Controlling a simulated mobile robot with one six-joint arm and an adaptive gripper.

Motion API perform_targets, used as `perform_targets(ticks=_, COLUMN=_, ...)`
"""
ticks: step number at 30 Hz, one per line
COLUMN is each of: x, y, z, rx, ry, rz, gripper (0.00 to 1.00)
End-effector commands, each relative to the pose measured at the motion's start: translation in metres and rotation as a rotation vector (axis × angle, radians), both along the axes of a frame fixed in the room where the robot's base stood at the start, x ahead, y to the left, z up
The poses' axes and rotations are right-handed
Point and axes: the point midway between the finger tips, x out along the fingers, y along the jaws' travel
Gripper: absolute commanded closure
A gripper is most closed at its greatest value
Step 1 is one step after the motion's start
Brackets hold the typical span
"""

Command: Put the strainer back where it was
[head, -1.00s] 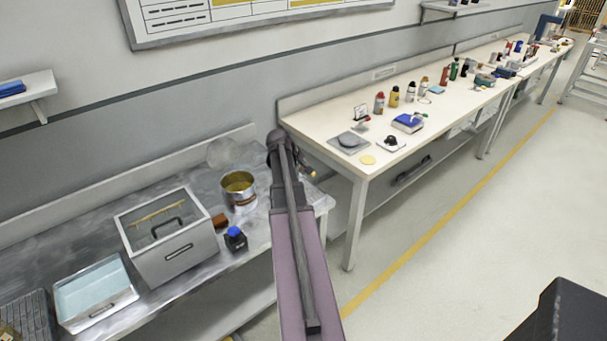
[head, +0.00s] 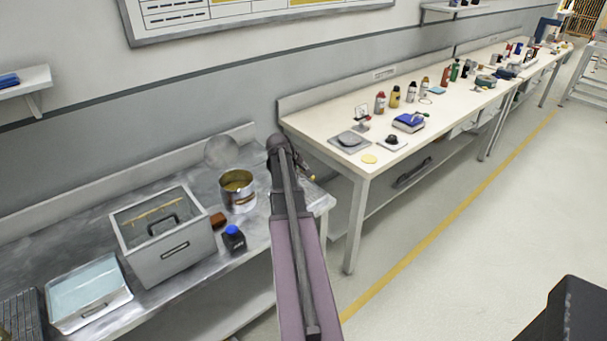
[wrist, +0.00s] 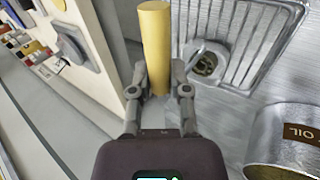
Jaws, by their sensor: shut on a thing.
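My gripper (wrist: 160,88) is shut on a thick yellow handle (wrist: 154,38), which I take to be the strainer's.
A ribbed metal surface (wrist: 243,35) with a round drain (wrist: 206,62) lies beside the gripper. A white bench (head: 330,128) with several items is at right.

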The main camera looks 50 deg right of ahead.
Motion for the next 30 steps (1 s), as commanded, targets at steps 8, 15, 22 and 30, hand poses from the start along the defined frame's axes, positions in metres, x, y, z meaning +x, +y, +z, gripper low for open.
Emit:
perform_targets(ticks=8, x=0.0001, y=-0.0001, z=-0.0008, rx=-0.001, ry=0.0, rz=0.0, gripper=1.0)
perform_targets(ticks=15, x=0.0, y=0.0, z=-0.0021, rx=0.0, ry=0.0, rz=0.0, gripper=0.42)
perform_targets(ticks=22, x=0.0001, y=0.0001, z=-0.002, rx=0.0, ry=0.0, rz=0.0, gripper=0.42)
perform_targets(ticks=30, x=0.0001, y=0.0001, z=0.0008, rx=0.0, ry=0.0, rz=0.0, gripper=0.42)
